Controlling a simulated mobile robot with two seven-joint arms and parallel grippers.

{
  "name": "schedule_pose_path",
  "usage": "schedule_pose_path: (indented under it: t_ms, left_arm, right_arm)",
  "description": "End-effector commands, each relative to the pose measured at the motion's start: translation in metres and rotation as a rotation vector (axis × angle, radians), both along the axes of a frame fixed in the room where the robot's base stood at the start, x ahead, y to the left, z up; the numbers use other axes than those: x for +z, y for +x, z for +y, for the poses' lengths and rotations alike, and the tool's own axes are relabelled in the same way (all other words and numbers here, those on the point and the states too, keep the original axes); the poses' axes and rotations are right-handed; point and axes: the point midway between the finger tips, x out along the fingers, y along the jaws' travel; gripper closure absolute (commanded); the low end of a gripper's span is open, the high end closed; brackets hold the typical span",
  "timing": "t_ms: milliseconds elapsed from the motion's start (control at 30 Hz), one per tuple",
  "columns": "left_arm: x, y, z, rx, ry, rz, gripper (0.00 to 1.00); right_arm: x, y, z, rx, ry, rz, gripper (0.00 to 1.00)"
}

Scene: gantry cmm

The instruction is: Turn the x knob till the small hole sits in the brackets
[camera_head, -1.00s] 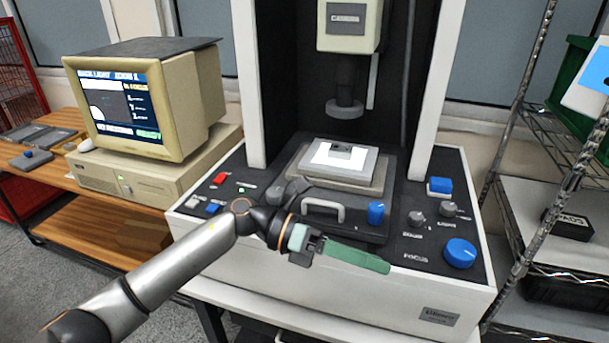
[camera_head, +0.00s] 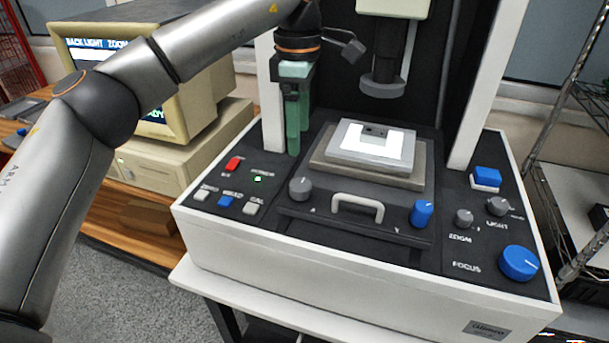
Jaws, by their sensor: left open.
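My left gripper (camera_head: 298,138) has green fingers pointing down, is open and empty, and hangs above the left rear of the machine's deck. A grey knob (camera_head: 300,188) stands on the stage front just below and in front of the fingers, apart from them. A blue knob (camera_head: 421,213) stands at the right end of the same stage front. The knob labels are too small to read, so I cannot tell which is x. The stage holds a plate with a small part (camera_head: 375,132) on it. The monitor (camera_head: 85,50) is mostly hidden by my left arm; hole and brackets cannot be seen.
A pale handle (camera_head: 358,204) sticks up between the two knobs. Red, white and blue buttons (camera_head: 226,201) lie at the deck's left. Zoom, light and large blue focus (camera_head: 519,262) knobs stand at right. The camera head (camera_head: 384,85) hangs above the stage.

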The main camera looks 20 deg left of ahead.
Motion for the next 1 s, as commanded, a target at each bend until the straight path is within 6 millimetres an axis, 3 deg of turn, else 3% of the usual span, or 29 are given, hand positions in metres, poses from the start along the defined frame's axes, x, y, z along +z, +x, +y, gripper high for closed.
schedule_pose_path:
  t_ms: [300, 500, 700, 1000]
  left_arm:
    - [-0.067, -0.001, 0.000, -0.001, -0.002, 0.006, 0.16]
    - [-0.098, -0.001, -0.001, -0.001, -0.002, 0.004, 0.16]
    - [-0.111, -0.001, -0.001, -0.001, -0.003, 0.002, 0.16]
    - [-0.112, -0.001, -0.001, -0.001, -0.003, 0.002, 0.18]
  right_arm:
    - [-0.004, 0.000, 0.002, 0.003, 0.002, 0.005, 0.00]
    - [-0.003, 0.000, 0.003, 0.006, 0.003, 0.005, 0.00]
    - [-0.002, 0.001, 0.003, 0.006, 0.004, 0.002, 0.00]
    - [-0.002, 0.002, 0.003, 0.006, 0.003, -0.001, 0.00]
